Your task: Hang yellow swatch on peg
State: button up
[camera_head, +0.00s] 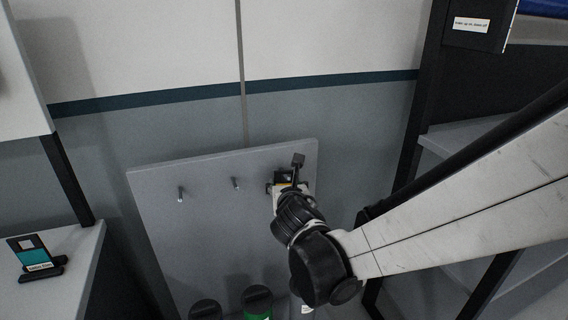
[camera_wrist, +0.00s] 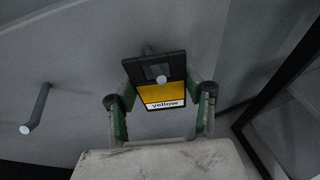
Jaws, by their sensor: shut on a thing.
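The yellow swatch (camera_wrist: 162,95) has a black upper part, a yellow band and a white "yellow" label. In the wrist view it sits between the fingers of my gripper (camera_wrist: 161,98), which is shut on it. A peg (camera_wrist: 148,50) shows behind the swatch's top edge, and its round pale end shows within the black part, apparently through the hole. In the head view my gripper (camera_head: 289,187) is at the right side of the grey pegboard (camera_head: 215,225) and mostly hides the swatch and this peg.
Two bare pegs, a left one (camera_head: 180,193) and a middle one (camera_head: 236,183), stick out of the board. Dark and green-labelled cylinders (camera_head: 257,302) stand below. A teal-labelled swatch (camera_head: 32,252) rests on the left shelf. A dark-framed rack (camera_head: 430,110) stands close at right.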

jog(key=o, duration=1.2)
jog(key=shift+s, duration=0.1)
jog(key=a+v, duration=0.1)
jog(key=v, duration=1.1)
jog(key=s+d+m+g+h, duration=0.1)
jog(key=s+d+m+g, duration=0.15)
jog(key=d+m, duration=0.65)
jog(key=s+d+m+g+h, duration=0.1)
jog(key=s+d+m+g, duration=0.15)
jog(key=d+m, duration=0.6)
jog(key=s+d+f+m+g+y+p, duration=0.1)
jog(key=s+m+g, duration=0.1)
jog(key=s+m, duration=0.9)
jog(key=shift+d+f+m, duration=0.25)
jog(key=shift+f+m, duration=0.15)
jog(key=shift+m, duration=3.75)
jog(key=shift+s, duration=0.1)
